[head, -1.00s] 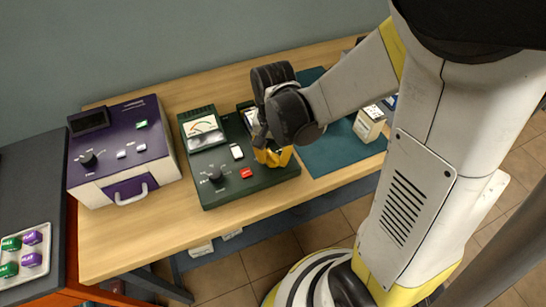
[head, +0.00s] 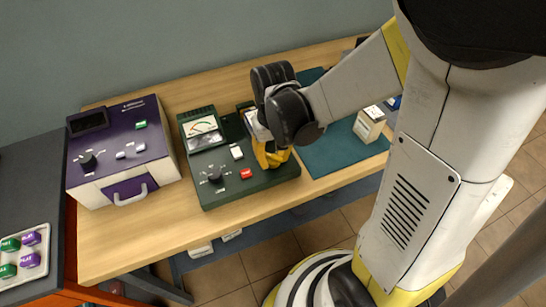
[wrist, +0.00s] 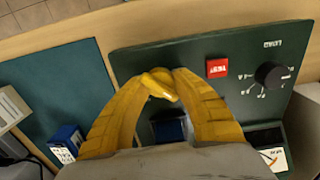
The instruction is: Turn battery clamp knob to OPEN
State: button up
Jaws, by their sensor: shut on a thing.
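The dark green battery tester (head: 222,184) lies on the wooden bench and also shows in the wrist view (wrist: 140,58). My gripper (head: 272,163) points down at its right part. In the wrist view, the yellow fingers of my gripper (wrist: 162,84) come together over the tester. They are shut on what appears to be the battery clamp knob, which they hide almost entirely. Its marks and pointer cannot be read. A dark bay with a blue block (wrist: 170,130) shows between the fingers.
The tester also carries a black dial knob (wrist: 268,75), a red button (wrist: 217,67) and a meter (head: 202,130). A purple unit (head: 122,150) stands to the left. A teal mat (head: 335,150) with a pale box (head: 369,124) lies to the right. A blue box (wrist: 65,143) is near the fingers.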

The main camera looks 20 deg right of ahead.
aim_at(273, 156)
dwell(0.4)
jog(key=o, duration=1.2)
jog(key=shift+o, duration=0.2)
jog(key=shift+r, duration=0.1)
notch_tip(273, 156, up, 12)
jog(key=shift+s, duration=0.1)
jog(key=s+r+t, duration=0.3)
jog(key=s+t, duration=0.2)
jog(key=t, duration=0.2)
